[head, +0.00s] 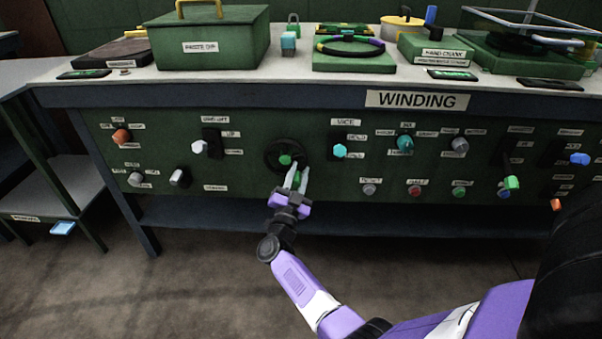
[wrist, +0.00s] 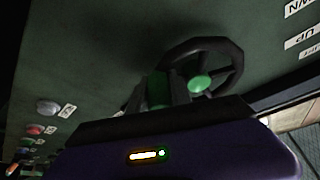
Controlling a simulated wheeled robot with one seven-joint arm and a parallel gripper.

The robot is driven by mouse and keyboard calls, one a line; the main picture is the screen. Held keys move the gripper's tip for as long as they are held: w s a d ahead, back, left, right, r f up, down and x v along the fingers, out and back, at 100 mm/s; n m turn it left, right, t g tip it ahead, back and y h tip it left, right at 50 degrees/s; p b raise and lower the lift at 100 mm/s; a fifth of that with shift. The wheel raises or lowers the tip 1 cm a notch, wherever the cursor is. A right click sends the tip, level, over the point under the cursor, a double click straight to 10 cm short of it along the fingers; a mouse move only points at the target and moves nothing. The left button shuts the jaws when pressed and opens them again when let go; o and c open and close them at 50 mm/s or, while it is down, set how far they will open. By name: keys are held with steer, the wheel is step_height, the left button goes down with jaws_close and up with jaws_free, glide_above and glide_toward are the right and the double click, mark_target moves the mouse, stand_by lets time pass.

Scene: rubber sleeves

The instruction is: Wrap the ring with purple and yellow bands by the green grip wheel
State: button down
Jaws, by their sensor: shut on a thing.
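The ring (head: 350,53), dark with purple and yellow bands, sits on a green block on the bench top in the head view. The black hand wheel (head: 270,153) with a green hub (head: 285,160) is on the front panel below it. The wheel also shows in the wrist view (wrist: 238,66). My gripper (head: 299,175) is at the wheel's lower right, shut on the green grip (wrist: 158,92), which shows between the fingers. The fingers hide part of the grip and of the wheel rim.
The panel holds several knobs and switches, with a cyan vice knob (head: 339,151) right of the wheel and a white-tipped switch (head: 199,147) left of it. A green box (head: 208,40) stands on the bench (head: 240,77). The floor in front is clear.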

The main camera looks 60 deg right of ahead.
steer(key=shift+w+a+f+m, duration=0.1)
steer(key=shift+f+m, duration=0.15)
steer(key=shift+m, duration=0.45)
steer(key=shift+g, duration=0.4)
steer(key=c, duration=1.5)
jaws_free()
steer(key=shift+o, duration=0.2)
steer(key=shift+a, duration=0.1)
steer(key=p+v, duration=0.1)
steer(key=v, duration=0.6)
steer(key=shift+a+p, duration=0.25)
steer(key=shift+p, duration=0.05)
steer(key=shift+f, duration=0.1)
